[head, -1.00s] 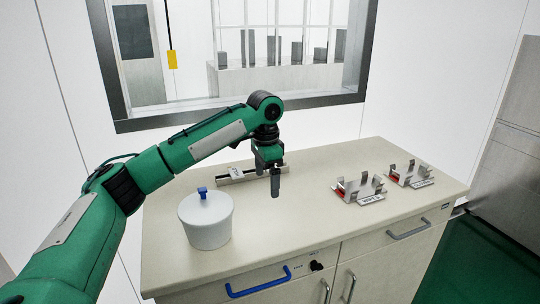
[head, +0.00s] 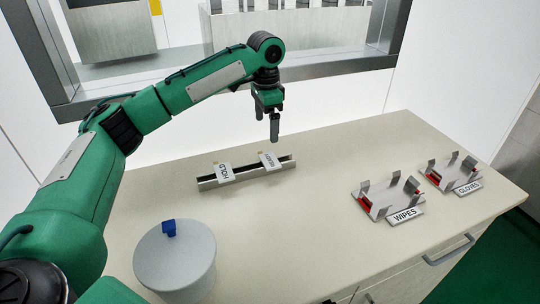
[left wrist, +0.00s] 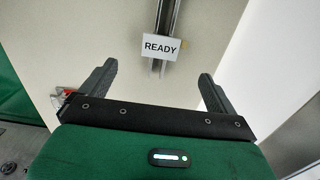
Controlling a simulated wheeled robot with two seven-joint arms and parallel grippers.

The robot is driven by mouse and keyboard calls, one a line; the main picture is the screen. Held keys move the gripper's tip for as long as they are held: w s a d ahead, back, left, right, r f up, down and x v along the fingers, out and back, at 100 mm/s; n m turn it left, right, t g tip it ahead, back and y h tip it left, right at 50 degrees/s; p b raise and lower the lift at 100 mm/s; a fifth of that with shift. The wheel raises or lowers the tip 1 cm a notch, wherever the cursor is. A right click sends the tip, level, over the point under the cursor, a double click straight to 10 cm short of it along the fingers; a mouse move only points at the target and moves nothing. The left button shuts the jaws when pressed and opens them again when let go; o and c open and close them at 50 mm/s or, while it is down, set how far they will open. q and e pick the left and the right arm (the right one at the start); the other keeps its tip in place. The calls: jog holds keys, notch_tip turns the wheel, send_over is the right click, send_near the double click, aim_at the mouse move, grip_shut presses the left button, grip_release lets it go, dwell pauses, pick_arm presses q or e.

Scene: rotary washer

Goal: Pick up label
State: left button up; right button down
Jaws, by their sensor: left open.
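A metal label rail (head: 245,173) lies on the bench top below my left gripper. Two white labels sit on it: one reading HOLD (head: 224,173) at its left part, and one reading READY (head: 270,160) nearer its right end. My left gripper (head: 274,130) points down above the bench, just above the READY label in the picture, apart from it and empty. In the left wrist view the READY label (left wrist: 160,46) shows beyond and between the spread fingers (left wrist: 155,85). My right gripper is not in view.
A round white bin (head: 175,265) with a blue knob stands at the front left. Metal holders marked WIPES (head: 388,197) and GLOVES (head: 452,172) stand at the right. A framed window (head: 330,55) is behind the bench. The bench middle is clear.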

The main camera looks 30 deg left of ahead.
pick_arm(q)
send_over(267, 160)
jog(key=f, duration=0.6)
jog(key=shift+s+f, duration=0.25)
jog(key=f+p, duration=0.1)
jog(key=f, duration=0.4)
jog(key=shift+w+p, duration=0.2)
jog(key=shift+p, duration=0.2)
jog(key=shift+f, duration=0.15)
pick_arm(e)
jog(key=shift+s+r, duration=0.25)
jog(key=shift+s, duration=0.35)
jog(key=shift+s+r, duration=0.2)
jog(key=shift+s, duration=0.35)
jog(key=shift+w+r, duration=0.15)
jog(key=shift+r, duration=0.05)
pick_arm(q)
jog(key=shift+f+p, duration=0.2)
jog(key=shift+p, duration=0.45)
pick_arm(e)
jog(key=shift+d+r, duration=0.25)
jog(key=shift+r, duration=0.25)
pick_arm(q)
jog(key=c, duration=1)
